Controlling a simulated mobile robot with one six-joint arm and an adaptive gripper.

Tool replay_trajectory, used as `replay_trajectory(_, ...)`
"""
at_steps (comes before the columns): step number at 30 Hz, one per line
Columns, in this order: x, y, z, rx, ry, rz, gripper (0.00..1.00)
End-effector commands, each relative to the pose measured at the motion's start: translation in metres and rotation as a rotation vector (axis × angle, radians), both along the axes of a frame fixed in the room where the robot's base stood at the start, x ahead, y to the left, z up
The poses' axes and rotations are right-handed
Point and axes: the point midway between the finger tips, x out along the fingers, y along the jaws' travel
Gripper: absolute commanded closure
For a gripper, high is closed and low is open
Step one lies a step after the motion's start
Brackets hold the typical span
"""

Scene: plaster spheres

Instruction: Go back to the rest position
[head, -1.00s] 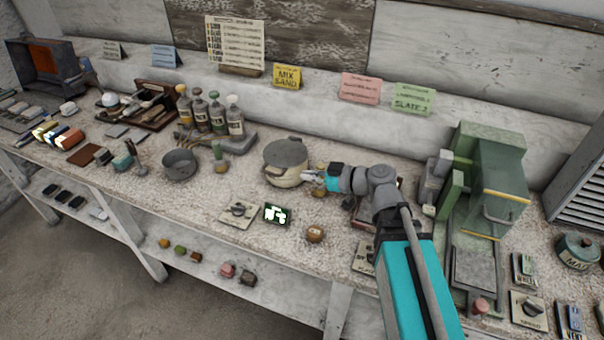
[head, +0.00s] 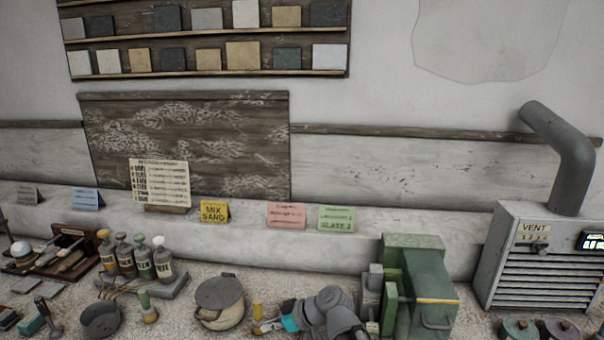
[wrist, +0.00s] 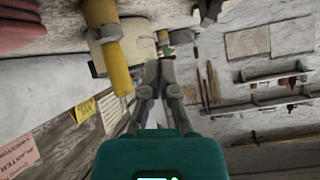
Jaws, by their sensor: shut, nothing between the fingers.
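My gripper (head: 264,326) is low in the head view, just right of the lidded cream pot (head: 220,303). My grey arm joints and a cyan band show to its right. In the wrist view my gripper's fingers (wrist: 159,68) are together with nothing between them. A yellow cylinder (wrist: 108,45) stands close on the left of the fingers in that view. It also shows behind the gripper in the head view (head: 257,309). Whether the gripper touches it cannot be told.
The green machine (head: 417,290) stands right of my arm, with the vent unit (head: 545,262) beyond it. Several bottles (head: 142,258) and a dark pan (head: 100,319) are to the left. Cards, such as the yellow one (head: 214,212), line the back ledge.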

Motion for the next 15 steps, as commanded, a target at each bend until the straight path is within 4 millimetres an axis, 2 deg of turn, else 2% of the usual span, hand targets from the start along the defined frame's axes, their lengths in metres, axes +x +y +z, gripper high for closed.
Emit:
replay_trajectory(6,-0.003,-0.059,-0.015,-0.222,0.236,-0.186,1.00)
replay_trajectory(15,-0.010,-0.136,-0.029,-0.474,0.480,-0.494,1.00)
